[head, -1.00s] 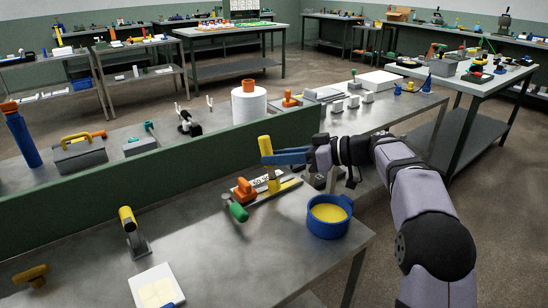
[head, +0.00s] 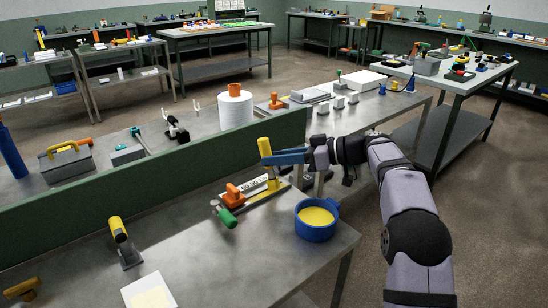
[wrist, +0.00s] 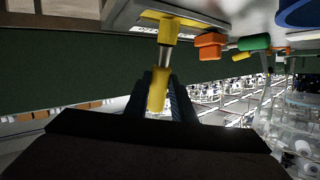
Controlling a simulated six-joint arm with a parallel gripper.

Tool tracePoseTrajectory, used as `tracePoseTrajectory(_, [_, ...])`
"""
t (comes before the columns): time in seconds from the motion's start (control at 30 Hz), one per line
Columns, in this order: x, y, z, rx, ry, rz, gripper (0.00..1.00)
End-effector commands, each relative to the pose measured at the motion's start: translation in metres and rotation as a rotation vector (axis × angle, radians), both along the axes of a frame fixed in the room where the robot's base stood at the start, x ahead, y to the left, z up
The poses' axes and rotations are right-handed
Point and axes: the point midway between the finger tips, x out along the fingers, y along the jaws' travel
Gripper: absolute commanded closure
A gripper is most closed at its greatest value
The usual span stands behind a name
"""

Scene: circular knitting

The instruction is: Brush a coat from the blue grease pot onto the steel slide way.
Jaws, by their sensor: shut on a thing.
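My gripper (head: 270,158) has blue fingers shut on the yellow handle of a brush (head: 265,146). The brush is upright, with its yellow lower end pointing down at the steel slide way (head: 250,201). In the wrist view, the brush (wrist: 158,92) shows a steel ferrule and a yellow tip that appears to meet the way. A yellow strip lies at the tip there; I cannot tell whether it is grease or bristles. The blue grease pot (head: 301,231), holding yellow grease, stands right of the way near the table's edge. It also shows in the wrist view (wrist: 300,14).
An orange part (head: 233,194) and a green handle (head: 227,217) sit beside the way at left. A green panel (head: 150,187) runs behind it. A yellow-topped stand (head: 120,240) and a white pad (head: 148,293) are at front left. The front middle of the table is clear.

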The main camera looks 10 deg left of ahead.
Motion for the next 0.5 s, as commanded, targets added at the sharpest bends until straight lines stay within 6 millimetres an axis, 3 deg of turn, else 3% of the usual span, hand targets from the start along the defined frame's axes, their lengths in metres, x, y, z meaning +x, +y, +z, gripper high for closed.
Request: tracePoseTrajectory(0.5, [0.021,-0.021,0.000,-0.002,-0.001,-0.001,0.97])
